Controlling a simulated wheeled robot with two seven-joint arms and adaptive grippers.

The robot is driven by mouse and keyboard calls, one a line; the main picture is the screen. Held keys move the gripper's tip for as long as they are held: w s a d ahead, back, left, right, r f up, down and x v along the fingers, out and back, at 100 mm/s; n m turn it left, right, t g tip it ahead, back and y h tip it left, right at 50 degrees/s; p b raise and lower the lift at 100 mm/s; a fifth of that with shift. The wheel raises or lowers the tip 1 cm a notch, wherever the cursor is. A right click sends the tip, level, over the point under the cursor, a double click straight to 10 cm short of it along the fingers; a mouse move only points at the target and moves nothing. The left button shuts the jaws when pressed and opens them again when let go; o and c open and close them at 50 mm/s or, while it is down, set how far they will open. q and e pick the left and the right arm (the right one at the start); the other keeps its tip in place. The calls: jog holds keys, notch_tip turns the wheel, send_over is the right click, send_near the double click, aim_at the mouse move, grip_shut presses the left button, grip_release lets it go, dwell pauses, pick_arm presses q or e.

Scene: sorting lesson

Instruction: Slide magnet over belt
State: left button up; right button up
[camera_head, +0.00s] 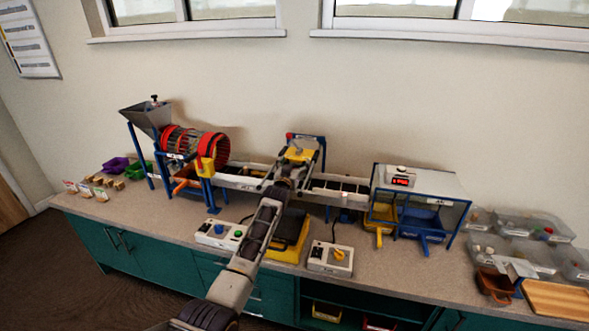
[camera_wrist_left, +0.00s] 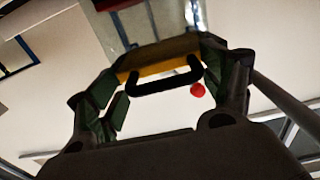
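The magnet is a yellow block (camera_head: 298,154) in a blue and grey frame standing across the belt (camera_head: 336,187). In the left wrist view, the yellow block (camera_wrist_left: 163,70) shows behind its black bar handle (camera_wrist_left: 165,83). My left gripper (camera_head: 292,172) is at the magnet, its arm reaching up from the bottom of the head view. In the left wrist view, its fingers lie beside the two ends of the handle; I cannot tell whether they touch it. My gripper and arm hide part of the belt and frame. My right gripper is not in view.
A drum with red rings (camera_head: 196,143) and a hopper (camera_head: 147,116) stand left. A housing with a red display (camera_head: 402,180) stands right, with yellow and blue bins (camera_head: 421,226) below. Control boxes (camera_head: 330,257) and a yellow-black tray (camera_head: 291,238) occupy the front. Clear boxes (camera_head: 500,247) sit far right.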

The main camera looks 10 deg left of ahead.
pick_arm(q)
jog(key=shift+s+a+f, duration=0.1)
jog(key=shift+f, duration=0.05)
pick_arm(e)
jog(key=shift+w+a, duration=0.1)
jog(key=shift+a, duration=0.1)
pick_arm(q)
jog(key=s, duration=1.2)
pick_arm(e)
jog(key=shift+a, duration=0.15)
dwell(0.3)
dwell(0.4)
